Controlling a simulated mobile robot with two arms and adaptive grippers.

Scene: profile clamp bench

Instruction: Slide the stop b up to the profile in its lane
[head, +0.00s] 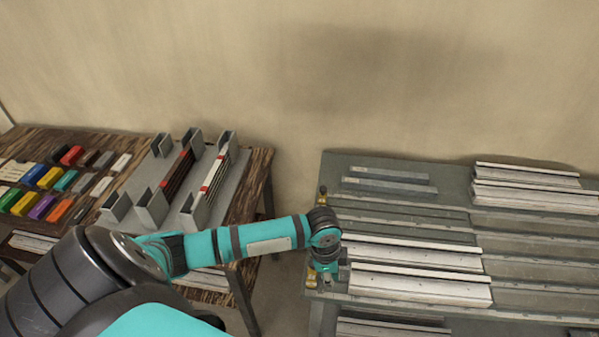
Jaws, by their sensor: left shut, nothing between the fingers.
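My left gripper (326,275) is at the left edge of the grey bench, seen from above and behind. It looks shut, with no object visible in it. Small brass-coloured stops sit along that edge: one (323,190) at the back, another (311,281) right beside the gripper. I cannot tell which one is stop b, and the arm may hide others. A pale profile (420,286) lies in the front lane, just right of the gripper. Another profile (415,256) lies in the lane behind it.
The grey bench (540,302) has several rail lanes. More profiles (535,190) lie at the back right, and grey bars (388,180) at the back. A wooden table at left holds coloured blocks (42,207) and a grey rack (229,198). A floor gap separates the tables.

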